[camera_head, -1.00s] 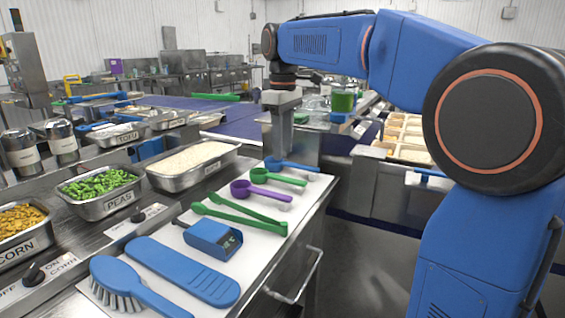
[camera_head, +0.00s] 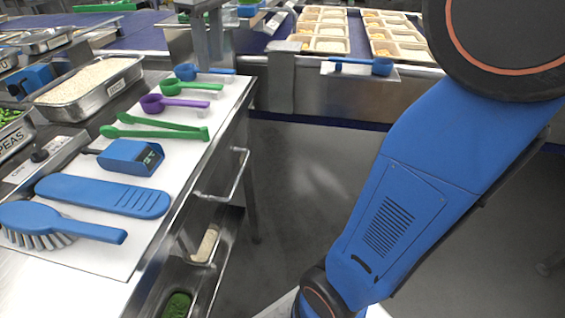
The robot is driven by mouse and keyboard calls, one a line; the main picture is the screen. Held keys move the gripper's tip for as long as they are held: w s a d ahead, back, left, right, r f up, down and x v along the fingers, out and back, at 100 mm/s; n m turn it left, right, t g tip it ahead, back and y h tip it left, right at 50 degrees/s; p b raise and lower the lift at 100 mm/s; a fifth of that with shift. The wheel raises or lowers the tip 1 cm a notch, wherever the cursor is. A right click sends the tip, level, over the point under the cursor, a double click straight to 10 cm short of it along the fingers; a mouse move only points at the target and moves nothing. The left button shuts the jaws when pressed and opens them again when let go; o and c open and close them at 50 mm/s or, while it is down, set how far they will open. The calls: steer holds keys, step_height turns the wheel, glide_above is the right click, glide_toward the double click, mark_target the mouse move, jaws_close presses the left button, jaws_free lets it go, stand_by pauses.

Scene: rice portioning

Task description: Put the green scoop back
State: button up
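The green scoop (camera_head: 190,86) lies on the white mat (camera_head: 215,115) on the left counter. It sits between the blue scoop (camera_head: 190,72) behind it and the purple scoop (camera_head: 165,103) in front of it, with its handle to the right. My arm runs down the right side to the bottom edge, well away from the scoop. My gripper is outside the picture, so its fingers and anything in them are hidden.
A rice pan (camera_head: 88,88) stands behind left. Another blue scoop (camera_head: 382,67) lies on the far ledge. Floor between is clear.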

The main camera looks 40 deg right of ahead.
steer(key=s+d+f+m+t, duration=0.1)
steer(key=s+d+f+m, duration=0.1)
steer(key=s+f, duration=0.9)
steer(key=s+d+f+m+t, duration=0.2)
steer(key=s+f+m, duration=0.2)
steer(key=s+f, duration=0.7)
steer(key=shift+s+d+f+m+t, duration=0.15)
steer(key=shift+d+f+m+t, duration=0.2)
steer(key=shift+f, duration=0.3)
steer(key=shift+a, duration=0.1)
